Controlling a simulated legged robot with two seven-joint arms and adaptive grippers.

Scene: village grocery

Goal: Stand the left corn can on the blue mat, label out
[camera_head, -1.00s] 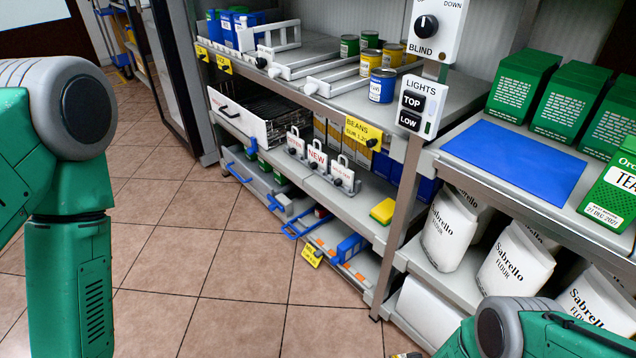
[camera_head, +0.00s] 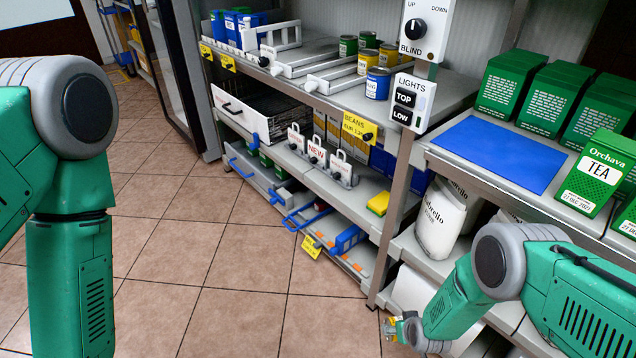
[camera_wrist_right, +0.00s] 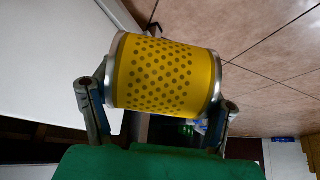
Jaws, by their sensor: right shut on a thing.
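My right gripper (camera_wrist_right: 155,105) is shut on a yellow can (camera_wrist_right: 168,75) with a dotted pattern, gripping it by its two metal-rimmed ends, so it lies sideways in the wrist view. In the head view the right gripper (camera_head: 392,330) is low, in front of the lower shelves and over the floor. I cannot read any label on the can. The blue mat (camera_head: 500,152) lies flat and empty on the right shelf, above and to the right of the gripper. My left arm comes in at the left; its gripper is out of frame.
Green tea boxes (camera_head: 597,172) stand behind and right of the mat. Flour bags (camera_head: 448,220) fill the shelf below. A grey post carries the lights panel (camera_head: 411,101) left of the mat. Yellow cans (camera_head: 368,60) and a blue can (camera_head: 378,84) stand on the left shelf.

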